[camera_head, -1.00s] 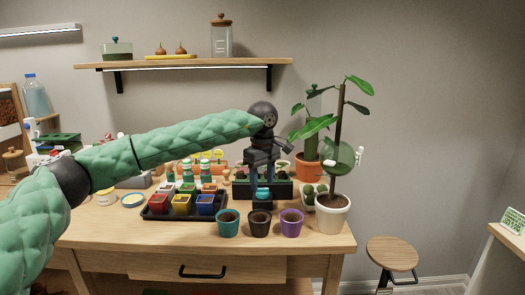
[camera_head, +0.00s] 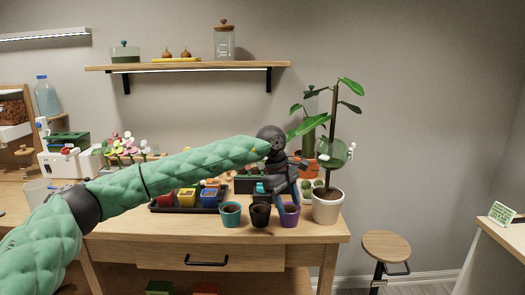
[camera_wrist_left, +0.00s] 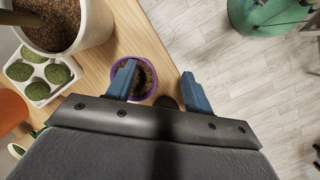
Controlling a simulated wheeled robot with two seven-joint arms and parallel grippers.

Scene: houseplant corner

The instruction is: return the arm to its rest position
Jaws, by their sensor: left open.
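My left arm (camera_head: 170,173) comes in from the left, bent at the elbow and stretched across the table. My left gripper (camera_head: 291,197) is open, tilted, with its fingers pointing down near the front edge. In the head view it overlaps the purple pot (camera_head: 290,219). In the left wrist view the open jaws (camera_wrist_left: 159,70) have nothing held between them; the soil-filled purple pot (camera_wrist_left: 151,82) shows beyond the left finger, and the table edge passes between the fingers. My right gripper is in neither view.
A teal pot (camera_head: 231,217), a dark pot (camera_head: 260,218) and a white pot with a tall plant (camera_head: 327,210) stand along the front edge. A black tray (camera_head: 180,209) of coloured pots is partly behind my arm. A stool (camera_head: 386,246) stands right, with clear floor (camera_wrist_left: 235,85) before the table.

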